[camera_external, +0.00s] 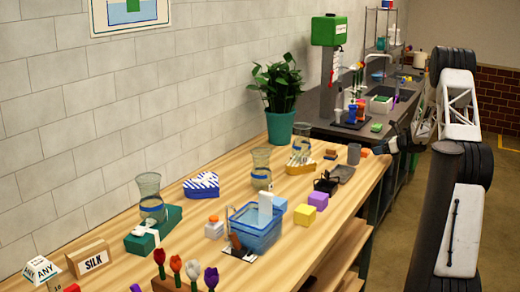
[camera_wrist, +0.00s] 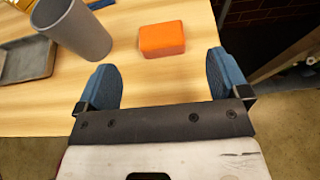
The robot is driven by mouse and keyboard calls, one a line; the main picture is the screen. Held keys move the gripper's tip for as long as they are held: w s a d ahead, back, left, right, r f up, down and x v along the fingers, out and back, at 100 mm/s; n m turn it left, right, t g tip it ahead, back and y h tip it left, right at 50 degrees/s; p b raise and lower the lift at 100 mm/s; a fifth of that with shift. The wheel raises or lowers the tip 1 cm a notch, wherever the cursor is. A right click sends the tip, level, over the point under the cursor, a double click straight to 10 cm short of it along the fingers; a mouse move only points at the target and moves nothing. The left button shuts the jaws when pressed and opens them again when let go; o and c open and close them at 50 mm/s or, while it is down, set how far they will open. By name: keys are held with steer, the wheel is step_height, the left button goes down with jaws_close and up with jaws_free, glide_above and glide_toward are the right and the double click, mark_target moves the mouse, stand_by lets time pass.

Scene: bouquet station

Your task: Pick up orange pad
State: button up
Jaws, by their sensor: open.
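The orange pad (camera_wrist: 162,39) is a small rectangular block lying flat on the wooden table near its edge, in the wrist view. In the external view a small orange patch of it (camera_external: 365,152) shows beside the grey cup. My gripper (camera_wrist: 164,82) is open, with its two blue fingertips spread wide. The pad lies ahead of the fingertips, roughly between them and apart from both. In the external view my gripper (camera_external: 372,147) is at the table's far right end, small and partly hidden by my arm.
A grey cup (camera_wrist: 77,28) stands left of the pad, close to the left finger. A grey tray (camera_wrist: 25,60) lies farther left. The table's right edge is close to the pad, with floor beyond. A blue basket (camera_external: 257,238) and several vases and blocks stand along the table.

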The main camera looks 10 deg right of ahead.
mark_target(374, 150)
stand_by(0.3)
steer(key=shift+x, duration=1.3)
steer(key=shift+w, duration=0.1)
steer(key=shift+x, duration=2.55)
steer(key=c, duration=1)
steer(key=shift+r, duration=5)
